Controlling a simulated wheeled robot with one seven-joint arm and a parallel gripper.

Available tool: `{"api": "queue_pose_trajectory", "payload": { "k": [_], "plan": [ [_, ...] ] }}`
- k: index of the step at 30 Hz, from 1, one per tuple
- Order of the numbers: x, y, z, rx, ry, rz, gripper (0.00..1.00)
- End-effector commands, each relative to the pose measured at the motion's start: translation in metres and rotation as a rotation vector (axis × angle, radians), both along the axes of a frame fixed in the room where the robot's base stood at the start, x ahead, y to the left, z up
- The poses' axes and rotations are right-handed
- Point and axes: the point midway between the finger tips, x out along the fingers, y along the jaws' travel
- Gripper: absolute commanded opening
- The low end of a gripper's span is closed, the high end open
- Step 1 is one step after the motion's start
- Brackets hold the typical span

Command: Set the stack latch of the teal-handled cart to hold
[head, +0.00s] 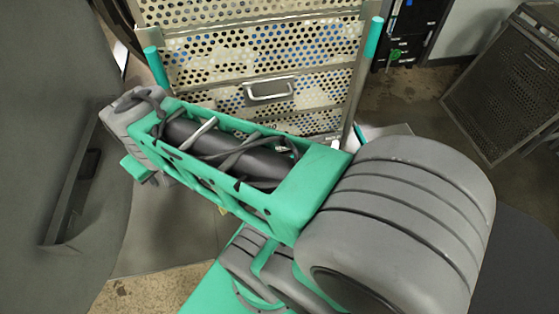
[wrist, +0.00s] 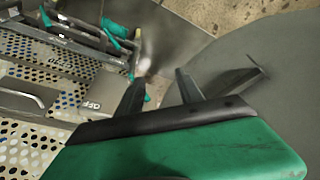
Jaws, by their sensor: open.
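The teal-handled cart (head: 360,75) stands ahead in the head view, with a teal grip on each upright and a stack of perforated panels between them. In the head view my arm hides the cart's lower part.
A dark perforated crate-like unit (head: 505,85) stands at the right in the head view. A dark panel with a green knob (head: 396,53) is at the back. A large grey surface (head: 50,150) rises close on the left. Some speckled floor (head: 420,100) shows clear.

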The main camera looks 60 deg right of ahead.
Motion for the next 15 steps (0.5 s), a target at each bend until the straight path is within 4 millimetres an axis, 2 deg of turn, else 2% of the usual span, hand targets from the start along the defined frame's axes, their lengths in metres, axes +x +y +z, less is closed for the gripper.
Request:
{"api": "queue_pose_trajectory", "payload": {
  "k": [1, 2, 4, 7, 9, 12, 15],
  "plan": [
    [0.007, -0.028, -0.056, -0.029, 0.004, -0.069, 0.44],
    [0.012, -0.049, -0.077, -0.053, 0.0, -0.11, 0.44],
    [0.018, -0.102, -0.129, -0.123, -0.002, -0.211, 0.44],
    [0.01, -0.182, -0.199, -0.24, 0.016, -0.347, 0.44],
    [-0.007, -0.238, -0.246, -0.331, 0.044, -0.433, 0.44],
    [-0.044, -0.306, -0.304, -0.453, 0.102, -0.529, 0.44],
    [-0.081, -0.352, -0.34, -0.549, 0.163, -0.59, 0.44]
  ]
}}
